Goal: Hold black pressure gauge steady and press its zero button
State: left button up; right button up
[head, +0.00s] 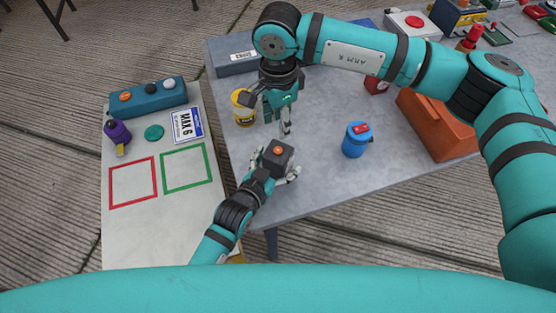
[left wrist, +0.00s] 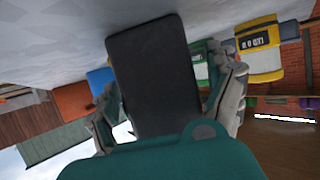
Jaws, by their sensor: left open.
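The black pressure gauge (head: 283,157) is a dark box with an orange button (head: 278,150) on top, standing near the front left edge of the grey table. My left gripper (head: 278,175) is low at the gauge, with its open fingers on either side of it. In the left wrist view the gauge (left wrist: 155,75) fills the space between the fingers; I cannot tell whether they touch it. My right gripper (head: 283,130) points down just above and behind the gauge, apart from the button. Its finger spacing is unclear.
A yellow tin (head: 243,108) stands left of my right gripper. A blue canister (head: 356,140) stands to the right, before an orange toolbox (head: 432,125). A pale side table (head: 150,235) at left carries a button box (head: 160,98), a purple object (head: 118,132) and red and green outlined squares.

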pick_arm(q)
jog(key=shift+w+d+f, duration=0.15)
jog(key=shift+w+d, duration=0.05)
jog(key=shift+w, duration=0.15)
jog(key=c, duration=1.5)
pick_arm(e)
jog(key=shift+c, duration=0.2)
pick_arm(q)
jog(key=shift+c, duration=0.2)
pick_arm(e)
grip_shut()
jog(key=shift+s, duration=0.1)
